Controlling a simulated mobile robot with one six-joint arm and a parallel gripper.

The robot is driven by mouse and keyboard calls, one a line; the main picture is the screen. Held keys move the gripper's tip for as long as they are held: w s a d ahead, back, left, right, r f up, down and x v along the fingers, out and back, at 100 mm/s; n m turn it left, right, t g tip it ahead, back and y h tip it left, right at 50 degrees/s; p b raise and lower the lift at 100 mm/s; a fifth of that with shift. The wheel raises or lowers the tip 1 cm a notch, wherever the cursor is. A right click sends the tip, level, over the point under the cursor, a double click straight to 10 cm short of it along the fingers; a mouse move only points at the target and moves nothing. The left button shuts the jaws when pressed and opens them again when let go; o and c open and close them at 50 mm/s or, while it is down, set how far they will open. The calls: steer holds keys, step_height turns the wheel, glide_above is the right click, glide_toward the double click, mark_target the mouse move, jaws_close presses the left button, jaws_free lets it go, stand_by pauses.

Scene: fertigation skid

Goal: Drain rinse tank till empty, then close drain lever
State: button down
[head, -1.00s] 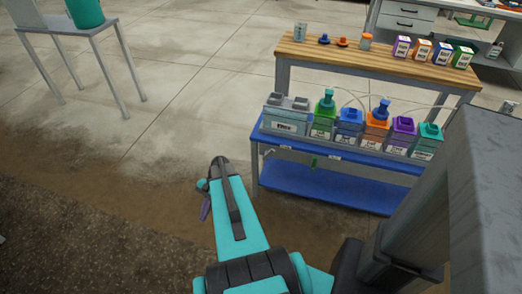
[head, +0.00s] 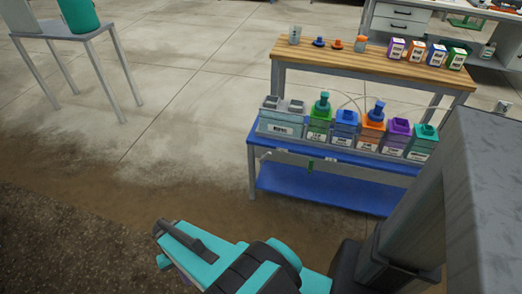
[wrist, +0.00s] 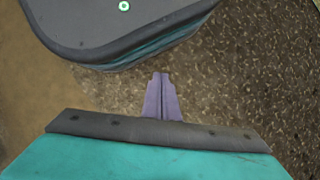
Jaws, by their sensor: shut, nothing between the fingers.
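A pale grey, see-through tank (head: 281,121) with a white label stands at the left end of the blue bench. It appears to be the rinse tank; its label is too blurred to read surely, and its liquid level cannot be told. A small green piece (head: 311,165) hangs at the bench's front edge below the tanks; I cannot tell if it is the drain lever. My gripper's purple fingers (wrist: 162,97) are shut and empty over brown ground in the wrist view. In the head view my arm mostly hides them, low and left of the bench, well apart from it.
Several coloured tanks, including a green one (head: 319,122), line the blue bench (head: 325,190). A wooden table (head: 365,66) behind holds small caps and labelled boxes. A grey table (head: 78,34) with a green container (head: 78,14) stands far left. The floor between is clear.

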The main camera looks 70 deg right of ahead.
steer(key=s+a+f+n+g+h, duration=0.1)
steer(key=s+a+n+h, duration=0.2)
steer(key=s+a+n, duration=0.3)
steer(key=shift+s+a+n, duration=0.15)
steer(key=shift+s+n, duration=0.35)
steer(key=shift+s, duration=0.05)
steer(key=shift+a, duration=0.1)
